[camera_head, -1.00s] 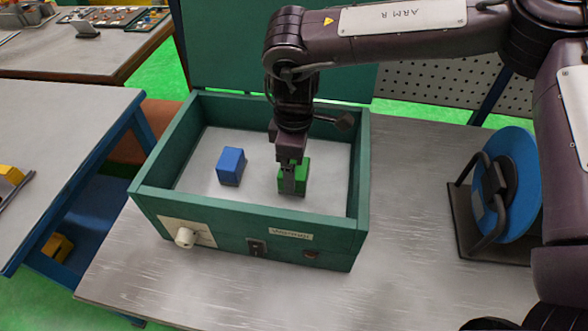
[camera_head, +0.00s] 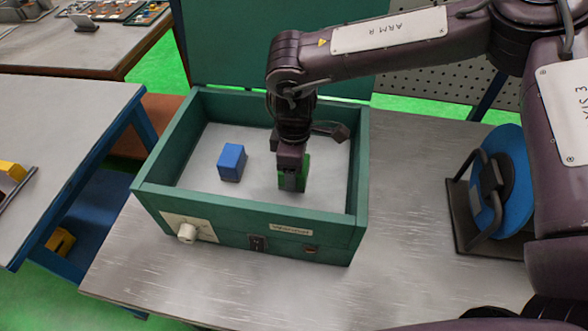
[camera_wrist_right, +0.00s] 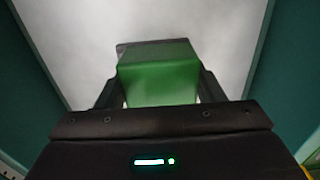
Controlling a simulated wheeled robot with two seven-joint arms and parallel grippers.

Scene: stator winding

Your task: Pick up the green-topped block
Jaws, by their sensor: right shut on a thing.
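The green-topped block (camera_wrist_right: 160,72) sits between the two fingers of my right gripper in the right wrist view. In the head view my right gripper (camera_head: 291,184) points down inside the green box and hides most of the block; a green edge (camera_head: 306,172) shows beside the fingers. The gripper is shut on the block. The block is at or just above the box floor; I cannot tell if it touches. A blue block (camera_head: 231,162) stands on the box floor to the left, apart from the gripper. My left gripper is not in view.
The green box (camera_head: 340,222) has high walls around the blocks and a raised lid (camera_head: 225,45) behind. It stands on a grey table (camera_head: 410,215). A blue disc on a dark stand (camera_head: 505,175) is to the right. Free floor lies around the blue block.

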